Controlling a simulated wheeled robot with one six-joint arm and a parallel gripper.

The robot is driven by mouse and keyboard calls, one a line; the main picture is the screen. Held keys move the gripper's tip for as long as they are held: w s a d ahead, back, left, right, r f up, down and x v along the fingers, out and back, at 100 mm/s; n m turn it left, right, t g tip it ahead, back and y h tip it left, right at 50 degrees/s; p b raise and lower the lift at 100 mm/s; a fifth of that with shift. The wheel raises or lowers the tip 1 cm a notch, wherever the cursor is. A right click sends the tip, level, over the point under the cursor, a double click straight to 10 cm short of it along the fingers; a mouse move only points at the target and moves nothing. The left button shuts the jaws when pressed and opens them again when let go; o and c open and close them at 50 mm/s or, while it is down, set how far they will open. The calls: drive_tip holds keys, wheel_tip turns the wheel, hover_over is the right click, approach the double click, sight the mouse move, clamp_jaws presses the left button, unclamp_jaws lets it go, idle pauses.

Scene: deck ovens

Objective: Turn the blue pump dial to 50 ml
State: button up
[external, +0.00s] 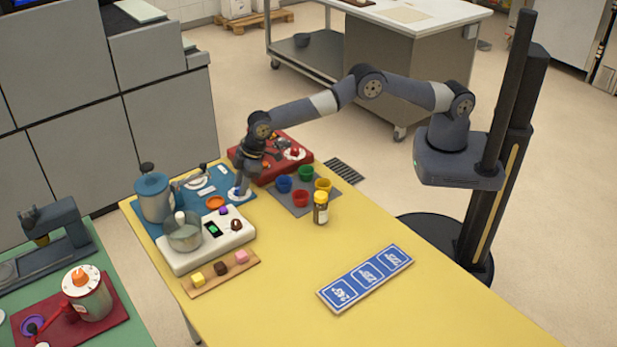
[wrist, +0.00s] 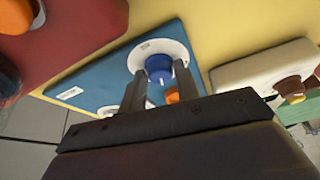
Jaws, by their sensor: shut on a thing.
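The blue pump dial (wrist: 158,67) sits on a round white plate (wrist: 143,53) at the edge of the blue board (wrist: 105,72) in the wrist view. My gripper (wrist: 160,76) has a finger on either side of the dial and is shut on it. A pale mark shows on the dial, but I cannot read its setting. In the external view my gripper (external: 240,187) points down over the white plate (external: 241,195) at the right of the blue board (external: 184,172), and it mostly hides the dial.
A white scale (external: 190,252) with a bowl is in front. The table's right half is mostly clear around a blue card strip (external: 366,279).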

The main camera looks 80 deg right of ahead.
drive_tip(key=m, duration=0.1)
drive_tip(key=m+h+b, duration=0.1)
drive_tip(key=m, duration=0.1)
drive_tip(key=shift+a+m+t, duration=0.2)
drive_tip(key=shift+m+t, duration=0.1)
drive_tip(key=shift+t, duration=0.1)
drive_tip(key=shift+a+m+h, duration=0.1)
drive_tip(key=shift+m+h, duration=0.8)
drive_tip(key=shift+m, duration=1)
drive_tip(key=o, duration=0.9)
drive_tip(key=shift+o, duration=0.2)
drive_tip(key=b+v, duration=0.1)
drive_tip(key=v, duration=1)
drive_tip(key=shift+f, duration=0.2)
